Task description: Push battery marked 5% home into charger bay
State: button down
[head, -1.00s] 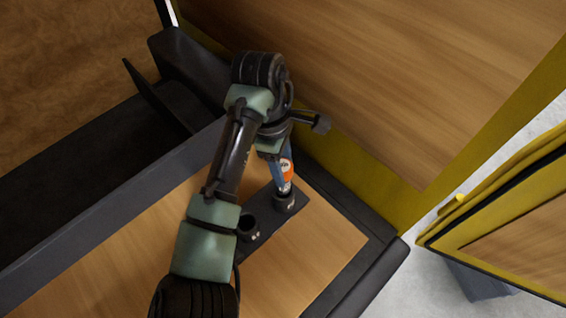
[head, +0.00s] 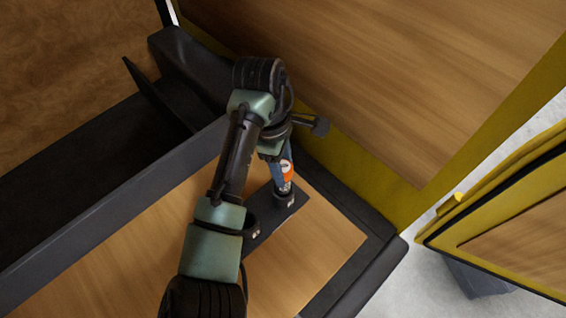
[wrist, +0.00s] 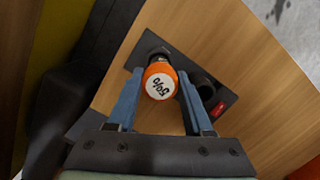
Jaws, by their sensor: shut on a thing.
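The battery (wrist: 159,82) is an orange cylinder with a white top marked 5%. It also shows in the head view (head: 287,172), standing roughly upright with its lower end at the mouth of the far charger bay (head: 284,198). I cannot tell how deep it sits. My gripper (wrist: 160,76) has its two blue fingers on either side of the battery and is shut on it. It also shows in the head view (head: 277,170). The charger (wrist: 230,98) is a dark plate on the wooden surface.
A second round bay (wrist: 206,86) beside the battery looks empty, with a red label (wrist: 219,107) near it. A yellow-framed wooden panel (head: 400,90) rises close behind the charger. A dark raised rim (head: 350,215) edges the wooden surface (head: 310,235).

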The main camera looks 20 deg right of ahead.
jog(key=shift+f+b, duration=0.45)
jog(key=shift+f, duration=3)
jog(key=shift+c, duration=1.1)
grip_release()
jog(key=r, duration=0.4)
jog(key=w+a+r+p, duration=0.1)
jog(key=r, duration=0.3)
jog(key=r+p, duration=0.1)
jog(key=r, duration=0.3)
jog(key=shift+w+a+r, duration=0.2)
jog(key=shift+r, duration=0.2)
